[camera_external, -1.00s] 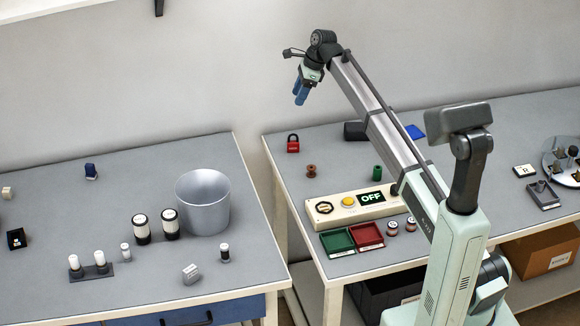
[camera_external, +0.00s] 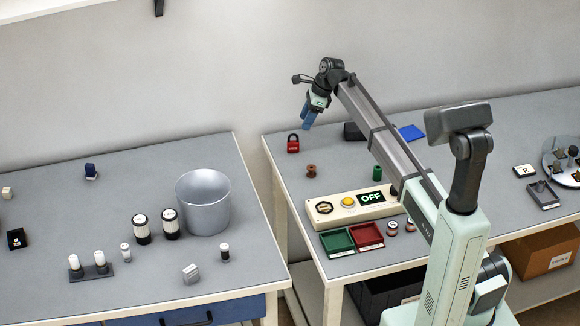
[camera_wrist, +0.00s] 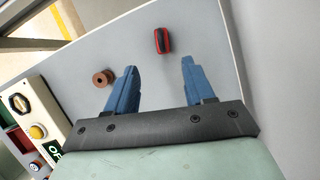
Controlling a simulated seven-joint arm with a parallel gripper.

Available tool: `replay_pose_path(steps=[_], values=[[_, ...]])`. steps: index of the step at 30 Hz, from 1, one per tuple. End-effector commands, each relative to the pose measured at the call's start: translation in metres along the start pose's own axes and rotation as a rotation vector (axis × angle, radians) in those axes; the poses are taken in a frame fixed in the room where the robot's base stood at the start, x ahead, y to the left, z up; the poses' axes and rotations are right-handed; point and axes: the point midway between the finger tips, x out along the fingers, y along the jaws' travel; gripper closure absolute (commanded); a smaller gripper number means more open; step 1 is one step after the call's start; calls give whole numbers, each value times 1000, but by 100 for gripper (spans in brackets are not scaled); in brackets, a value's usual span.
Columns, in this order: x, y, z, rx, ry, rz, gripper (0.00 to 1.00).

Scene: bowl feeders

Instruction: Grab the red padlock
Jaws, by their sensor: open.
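The red padlock (camera_external: 293,145) with a dark shackle stands on the right-hand table near its back left corner. In the wrist view the padlock (camera_wrist: 162,41) lies beyond my fingertips, roughly in line with the gap between them. My gripper (camera_external: 307,126) has blue fingers that point down, above the table and a little to the right of the padlock. In the wrist view my gripper (camera_wrist: 160,65) shows its two fingers spread apart with nothing between them.
A brown spool (camera_external: 311,171) stands in front of the padlock, and it shows left of my fingers in the wrist view (camera_wrist: 103,79). A dark block (camera_external: 354,131) and a green spool (camera_external: 377,173) are to the right. The control panel (camera_external: 322,217) is nearer the front. A gap separates the tables.

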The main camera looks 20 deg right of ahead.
Motion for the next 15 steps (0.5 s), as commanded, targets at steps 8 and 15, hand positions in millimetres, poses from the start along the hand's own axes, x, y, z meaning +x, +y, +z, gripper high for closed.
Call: replay_pose_path(steps=[8,15], values=[[44,0,0,0,0,1,47],[56,-1,1,0,1,1,47]])
